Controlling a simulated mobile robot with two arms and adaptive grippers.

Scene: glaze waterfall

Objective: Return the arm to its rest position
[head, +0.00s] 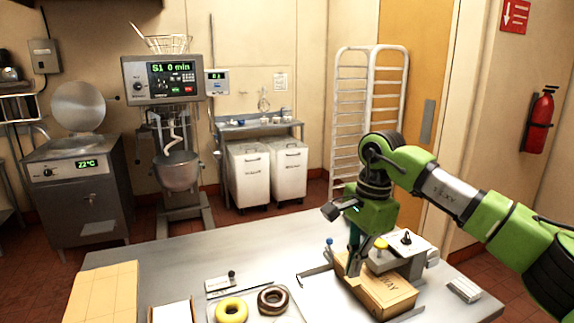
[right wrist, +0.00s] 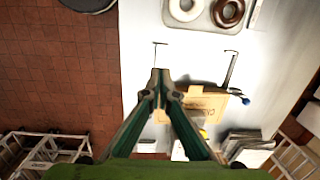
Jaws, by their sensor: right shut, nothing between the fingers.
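My right arm comes in from the right in the head view, bent at a green joint. I cannot tell whether the fingertips touch the box. My left arm and gripper are not in view.
A tray (head: 213,287) holds a yellow ring (head: 232,310) and a dark brown glazed ring (head: 275,299). A small white stack (head: 463,290) lies right. A pale board (head: 103,293) lies left. The table's back left is clear.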

